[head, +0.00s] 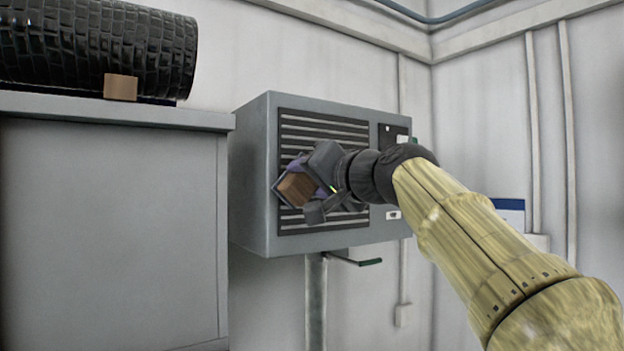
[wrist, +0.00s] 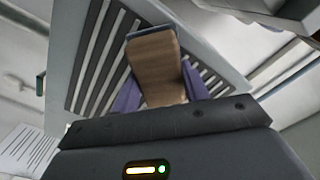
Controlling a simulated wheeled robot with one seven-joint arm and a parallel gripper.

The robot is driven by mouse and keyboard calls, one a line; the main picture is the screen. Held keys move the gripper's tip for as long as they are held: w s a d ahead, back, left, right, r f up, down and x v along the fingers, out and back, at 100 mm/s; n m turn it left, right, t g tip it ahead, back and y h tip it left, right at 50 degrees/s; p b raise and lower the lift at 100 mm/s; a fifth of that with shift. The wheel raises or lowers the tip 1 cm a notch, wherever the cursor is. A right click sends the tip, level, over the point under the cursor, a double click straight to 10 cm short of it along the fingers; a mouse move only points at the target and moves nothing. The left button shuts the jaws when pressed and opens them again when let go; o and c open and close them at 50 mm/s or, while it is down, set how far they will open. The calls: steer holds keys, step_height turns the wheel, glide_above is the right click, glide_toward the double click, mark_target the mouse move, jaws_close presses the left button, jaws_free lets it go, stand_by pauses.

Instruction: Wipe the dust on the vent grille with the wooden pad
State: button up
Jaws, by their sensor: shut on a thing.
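The vent grille (head: 328,132) is a dark slatted panel on the front of a grey wall box; it also shows in the wrist view (wrist: 88,62). My gripper (head: 305,187) is shut on the brown wooden pad (head: 296,189) in front of the grille's left part. In the wrist view the pad (wrist: 153,62) stands between two purple fingers, tilted against the slats' direction. The pad and gripper hide part of the grille. I cannot tell whether the pad touches the slats. I cannot make out the dust.
A grey cabinet (head: 110,230) stands at the left. On it lie a black ribbed cylinder (head: 95,45) and a small brown block (head: 120,88).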

steer(key=shift+r+p, duration=1.15)
steer(key=shift+r, duration=0.15)
steer(key=shift+d+f, duration=0.1)
steer(key=shift+w+d, duration=0.55)
steer(key=shift+d, duration=0.1)
steer(key=shift+w+d, duration=0.55)
steer(key=shift+d, duration=0.35)
steer(key=shift+w+d, duration=0.55)
steer(key=shift+d, duration=0.25)
steer(key=shift+w+d, duration=0.5)
steer(key=shift+d, duration=0.25)
